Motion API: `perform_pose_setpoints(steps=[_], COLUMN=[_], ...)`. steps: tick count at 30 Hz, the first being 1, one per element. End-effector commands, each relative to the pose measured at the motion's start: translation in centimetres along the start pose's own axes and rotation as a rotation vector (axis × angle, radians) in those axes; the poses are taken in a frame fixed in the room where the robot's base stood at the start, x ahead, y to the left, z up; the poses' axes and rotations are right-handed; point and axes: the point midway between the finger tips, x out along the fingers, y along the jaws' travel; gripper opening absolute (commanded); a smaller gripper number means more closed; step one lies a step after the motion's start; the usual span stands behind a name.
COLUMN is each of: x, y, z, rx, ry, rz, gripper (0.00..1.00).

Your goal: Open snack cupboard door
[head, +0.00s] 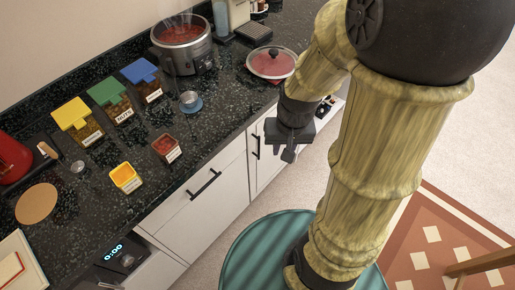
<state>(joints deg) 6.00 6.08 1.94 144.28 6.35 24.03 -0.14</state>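White cabinet fronts run below the dark counter. A narrow door (263,170) with a dark vertical handle (255,146) stands right of a wide drawer front (200,205) with a dark bar handle (205,185). No label shows which is the snack cupboard. The narrow door looks closed. My gripper (288,155) hangs in front of the cabinets, right of the vertical handle and apart from it in the picture. Its fingers are small and dark, and their gap is unclear. My gripper and arm hide part of the fronts further right.
White furniture with small dark items (326,105) shows behind my arm. Open floor lies right, with a patterned rug (430,240).

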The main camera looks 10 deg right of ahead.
Motion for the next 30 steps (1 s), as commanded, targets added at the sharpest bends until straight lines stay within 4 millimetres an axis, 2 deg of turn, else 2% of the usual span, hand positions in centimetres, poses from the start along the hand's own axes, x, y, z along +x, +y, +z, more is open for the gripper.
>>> perform_pose_setpoints(steps=[1, 3, 9, 14, 19, 23, 26, 30], x=[2.7, 5.3, 12.2, 17.1, 21.6, 24.8, 27.0, 29.5], y=[0.8, 1.4, 2.0, 2.0, 2.4, 3.5, 5.1, 8.1], z=[0.2, 0.5, 1.1, 0.7, -0.9, -2.9, -4.8, -7.3], rx=[0.079, 0.191, 0.519, 0.78, 1.052, 1.254, 1.401, 1.578], ry=[-0.059, -0.141, -0.376, -0.543, -0.695, -0.788, -0.841, -0.883], rz=[-0.016, -0.051, -0.2, -0.368, -0.599, -0.812, -0.998, -1.267], gripper=[0.24, 0.24, 0.24, 0.24, 0.24, 0.24, 0.24, 0.24])
